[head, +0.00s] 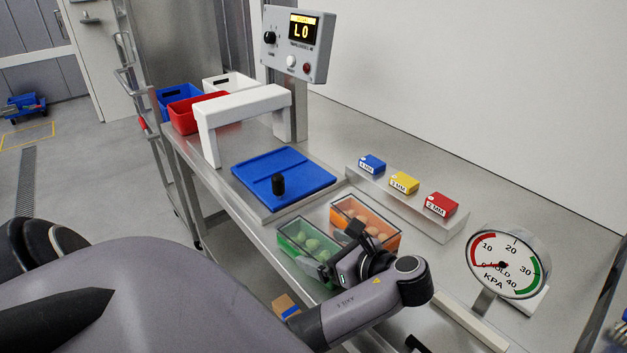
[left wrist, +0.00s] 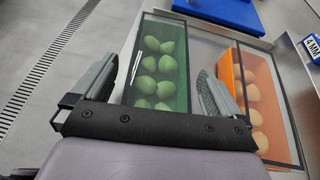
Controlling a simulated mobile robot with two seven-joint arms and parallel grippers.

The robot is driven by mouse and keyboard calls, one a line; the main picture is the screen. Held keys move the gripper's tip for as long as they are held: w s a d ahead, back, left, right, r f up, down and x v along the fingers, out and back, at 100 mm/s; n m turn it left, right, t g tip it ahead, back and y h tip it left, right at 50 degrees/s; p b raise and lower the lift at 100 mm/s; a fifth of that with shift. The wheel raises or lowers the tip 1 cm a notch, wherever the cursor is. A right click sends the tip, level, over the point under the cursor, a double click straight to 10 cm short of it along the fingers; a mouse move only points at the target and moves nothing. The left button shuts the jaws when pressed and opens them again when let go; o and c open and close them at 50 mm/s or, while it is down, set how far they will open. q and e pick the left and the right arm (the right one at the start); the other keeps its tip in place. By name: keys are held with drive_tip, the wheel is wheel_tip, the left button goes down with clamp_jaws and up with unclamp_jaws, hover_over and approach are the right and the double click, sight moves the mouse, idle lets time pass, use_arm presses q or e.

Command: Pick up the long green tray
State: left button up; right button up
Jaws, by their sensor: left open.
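The long green tray (head: 292,237) holds several round green pieces and sits at the front edge of the steel bench in the head view. It also shows in the left wrist view (left wrist: 183,72), running away from me under a clear-looking top. My left gripper (head: 337,262) is open over the near end of the green tray. In the left wrist view its fingers (left wrist: 160,85) stand apart, one by the tray's left edge and one by its right side, near the orange tray. Contact cannot be told. My right gripper is not in view.
An orange tray (head: 384,235) with round pieces stands right beside the green one. Behind are a blue plate (head: 300,185) with a black knob, a shelf with blue, yellow and red boxes (head: 404,183), and a pressure gauge (head: 507,262) at right.

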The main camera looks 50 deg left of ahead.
use_arm(q)
drive_tip(key=c, duration=1.1)
drive_tip(key=shift+r, duration=0.15)
